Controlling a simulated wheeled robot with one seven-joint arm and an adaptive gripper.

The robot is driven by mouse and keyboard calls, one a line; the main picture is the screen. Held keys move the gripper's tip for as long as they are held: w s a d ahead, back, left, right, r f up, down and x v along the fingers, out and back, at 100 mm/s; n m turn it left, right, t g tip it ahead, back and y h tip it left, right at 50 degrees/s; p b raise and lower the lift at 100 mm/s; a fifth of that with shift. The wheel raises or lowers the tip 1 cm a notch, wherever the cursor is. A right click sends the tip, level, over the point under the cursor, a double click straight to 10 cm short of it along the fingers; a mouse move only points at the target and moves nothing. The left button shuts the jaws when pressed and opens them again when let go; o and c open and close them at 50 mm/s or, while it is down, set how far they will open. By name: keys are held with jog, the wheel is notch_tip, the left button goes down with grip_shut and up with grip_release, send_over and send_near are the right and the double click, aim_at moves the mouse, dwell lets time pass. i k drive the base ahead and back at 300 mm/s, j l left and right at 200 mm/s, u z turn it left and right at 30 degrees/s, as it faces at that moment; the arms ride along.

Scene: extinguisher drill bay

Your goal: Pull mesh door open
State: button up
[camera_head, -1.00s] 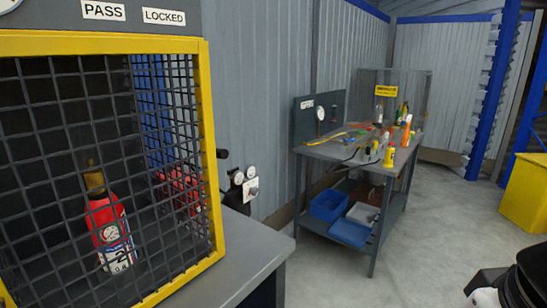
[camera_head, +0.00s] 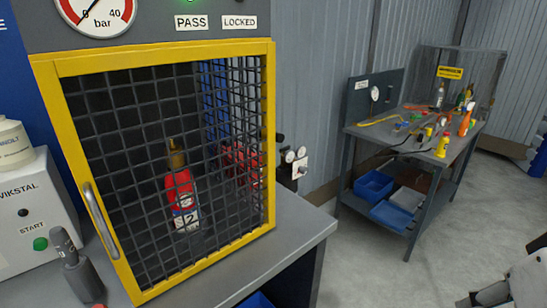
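The mesh door (camera_head: 272,140) has a yellow frame and dark wire mesh and looks closed on the front of a grey test cabinet. Its silver bar handle (camera_head: 101,220) is upright on the left side of the frame. Behind the mesh stands a red extinguisher (camera_head: 180,190) with a brass top and a label with a 2. My gripper is not clearly in view; a grey and black part, likely of my arm, shows at the lower right, well away from the door.
Above the door are a pressure gauge (camera_head: 96,14), a PASS sign (camera_head: 191,22) and a LOCKED sign (camera_head: 239,22); a green light glows. A white box with a START button (camera_head: 40,244) stands at left. A side table (camera_head: 368,137) with tools stands at right, with free floor before it.

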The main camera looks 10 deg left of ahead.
aim_at(47, 73)
jog(key=l+u, duration=0.15)
jog(key=u, duration=0.3)
jog(key=l+u, duration=0.15)
jog(key=u, duration=0.25)
jog(key=k+l+u, duration=0.1)
jog(key=u, duration=0.35)
jog(key=l+u, duration=0.1)
jog(key=u, duration=0.3)
jog(key=k+l, duration=0.1)
jog(key=k+u, duration=0.05)
jog(key=k, duration=0.05)
